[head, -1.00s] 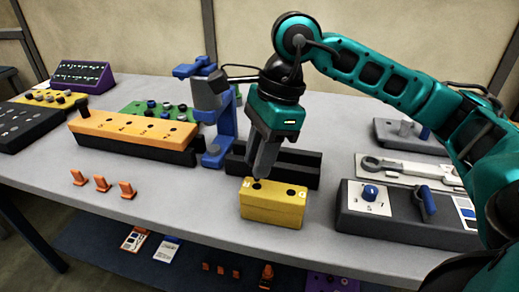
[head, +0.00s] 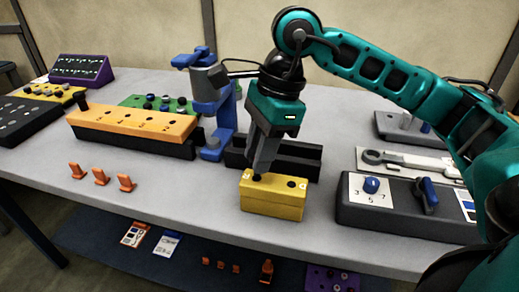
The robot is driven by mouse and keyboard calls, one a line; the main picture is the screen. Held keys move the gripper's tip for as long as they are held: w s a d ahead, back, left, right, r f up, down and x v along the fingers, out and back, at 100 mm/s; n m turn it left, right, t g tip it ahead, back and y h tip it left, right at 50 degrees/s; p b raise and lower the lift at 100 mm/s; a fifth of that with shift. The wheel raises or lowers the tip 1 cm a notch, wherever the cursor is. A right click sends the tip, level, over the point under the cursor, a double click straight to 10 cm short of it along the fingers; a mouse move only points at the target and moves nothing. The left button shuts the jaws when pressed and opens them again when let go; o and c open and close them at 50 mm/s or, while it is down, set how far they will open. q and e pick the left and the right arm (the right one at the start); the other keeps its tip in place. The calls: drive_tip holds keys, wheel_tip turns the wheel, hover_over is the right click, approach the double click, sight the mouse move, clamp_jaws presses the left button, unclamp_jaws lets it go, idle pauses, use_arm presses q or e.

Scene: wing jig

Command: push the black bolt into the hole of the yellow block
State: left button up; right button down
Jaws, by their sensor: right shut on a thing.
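The yellow block (head: 273,196) sits near the table's front edge, with a dark hole (head: 291,184) on the right of its top. My right gripper (head: 259,172) points down over the left end of the block top. Its fingers are closed, with a small dark piece, seemingly the black bolt (head: 257,178), at their tips over the left hole. The fingers hide most of that piece, and I cannot tell how deep it sits. My left gripper is out of view.
A black slotted holder (head: 300,160) stands right behind the block. A blue stand (head: 212,115) and an orange block (head: 130,123) are to the left. A dark panel with a blue knob (head: 371,186) is close on the right. Several orange clips (head: 101,177) stand front left.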

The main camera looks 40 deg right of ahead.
drive_tip(key=shift+f+b, duration=1.1)
drive_tip(key=shift+f, duration=0.1)
drive_tip(key=c, duration=0.8)
unclamp_jaws()
